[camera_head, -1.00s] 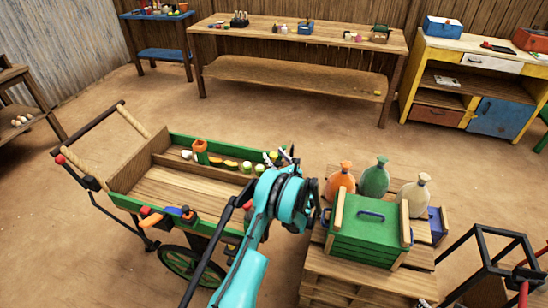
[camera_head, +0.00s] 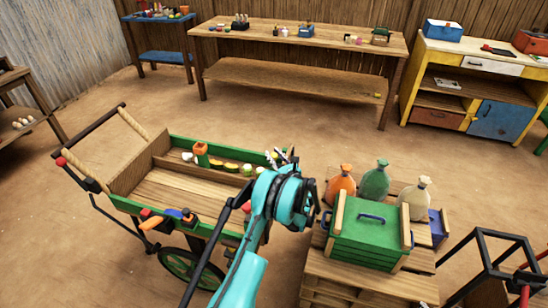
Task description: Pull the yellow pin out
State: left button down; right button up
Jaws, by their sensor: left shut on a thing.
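My left arm (camera_head: 243,275) rises from the bottom and ends in a teal and black wrist at the right end of the green wooden cart (camera_head: 150,205). Grey finger parts of my left gripper (camera_head: 279,157) show just beyond the wrist, at the cart's far right corner. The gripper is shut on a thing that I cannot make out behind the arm. I cannot pick out the yellow pin; the wrist covers the cart's right end. My right gripper is not in view.
A green crate (camera_head: 365,240) and orange (camera_head: 340,184), green (camera_head: 374,180) and cream (camera_head: 415,199) sacks stand on wooden pallets (camera_head: 345,285), close right of my wrist. A black frame (camera_head: 490,240) stands at right. The floor (camera_head: 320,130) behind the cart is clear.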

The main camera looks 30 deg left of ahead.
aim_at(274, 155)
pick_arm(q)
notch_tip(274, 155, up, 3)
jog(key=shift+r+p, duration=0.2)
jog(key=shift+p, duration=0.3)
jog(key=c, duration=1.1)
grip_release()
jog(key=shift+c, duration=0.2)
jog(key=v, duration=1.2)
jog(key=shift+f, duration=0.1)
